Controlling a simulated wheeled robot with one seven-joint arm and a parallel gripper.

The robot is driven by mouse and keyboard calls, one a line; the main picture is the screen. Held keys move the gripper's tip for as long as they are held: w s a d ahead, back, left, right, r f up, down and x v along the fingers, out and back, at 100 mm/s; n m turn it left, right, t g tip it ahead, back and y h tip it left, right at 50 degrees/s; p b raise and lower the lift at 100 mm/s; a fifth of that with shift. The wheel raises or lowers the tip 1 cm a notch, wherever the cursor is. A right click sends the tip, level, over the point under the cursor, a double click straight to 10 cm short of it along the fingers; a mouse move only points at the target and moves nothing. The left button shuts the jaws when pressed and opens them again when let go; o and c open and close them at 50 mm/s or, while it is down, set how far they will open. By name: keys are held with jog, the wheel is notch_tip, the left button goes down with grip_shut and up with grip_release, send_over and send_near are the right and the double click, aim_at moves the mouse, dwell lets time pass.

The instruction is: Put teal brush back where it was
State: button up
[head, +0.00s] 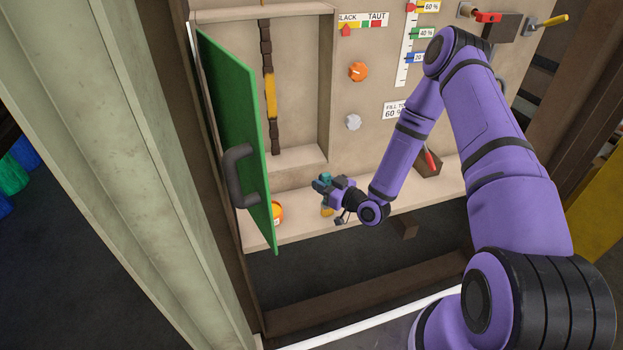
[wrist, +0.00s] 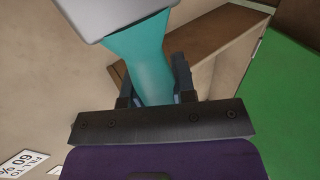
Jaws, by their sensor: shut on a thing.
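The teal brush is between the fingers of my gripper (head: 336,188). In the wrist view its teal part (wrist: 140,62) runs up between the two dark fingers (wrist: 155,85) to a pale grey block at the top edge, which is cut off. In the head view only a small teal patch (head: 325,178) shows at the gripper. My gripper is shut on the brush, above the pale ledge (head: 300,213) and in front of the panel. I cannot tell whether the brush touches anything.
A green door (head: 240,130) with a dark handle (head: 236,175) stands open left of the gripper. Behind it is a niche with a brown and yellow strap (head: 270,95). An orange object (head: 278,213) and a yellow one (head: 326,210) are on the ledge. A brown holder (head: 427,165) is at right.

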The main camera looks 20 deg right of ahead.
jog(key=x, duration=0.4)
jog(key=shift+f, duration=0.25)
jog(key=o, duration=0.9)
